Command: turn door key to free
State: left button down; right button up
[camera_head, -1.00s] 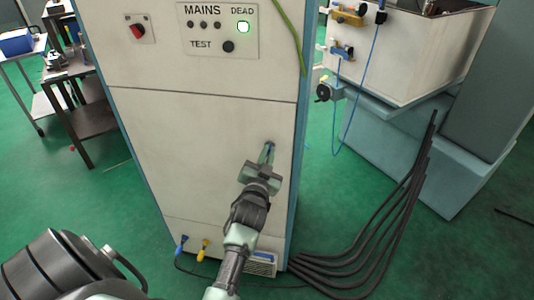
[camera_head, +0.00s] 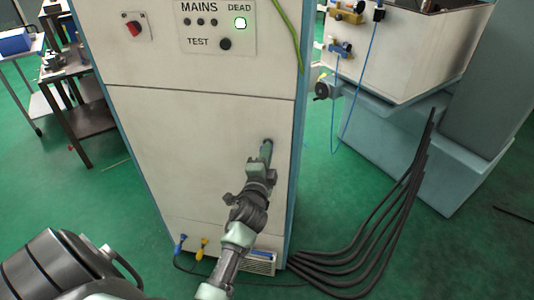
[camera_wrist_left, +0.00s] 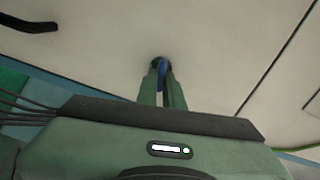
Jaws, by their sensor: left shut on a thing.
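The door key (camera_wrist_left: 163,75) shows in the left wrist view as a narrow blue piece between two green fingers. It sits at a dark round lock (camera_wrist_left: 155,61) in the pale cabinet door (camera_head: 185,150). My left gripper (camera_head: 267,145) is shut on the key, at the right side of the door's lower panel. The fingers (camera_wrist_left: 162,82) hide most of the key, and its exact angle is hard to tell. In the head view the key is hidden by the gripper. My right gripper is not in view.
Above the door are a lit lamp (camera_head: 240,23) marked DEAD, a TEST button (camera_head: 225,44) and a red switch (camera_head: 134,28). A green cable (camera_head: 287,30) hangs at the cabinet's upper right. Black cables (camera_head: 375,245) lie on the floor to the right.

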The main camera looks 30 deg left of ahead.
pick_arm(q)
jog(key=shift+a+r+m, duration=0.2)
jog(key=shift+r+m, duration=0.05)
jog(key=shift+m, duration=0.95)
jog(key=shift+r, duration=0.1)
jog(key=c, duration=1.5)
grip_release()
jog(key=shift+c, duration=0.2)
jog(key=b+v, duration=0.1)
jog(key=v, duration=0.6)
jog(key=shift+s+f, duration=0.2)
jog(key=shift+f, duration=0.15)
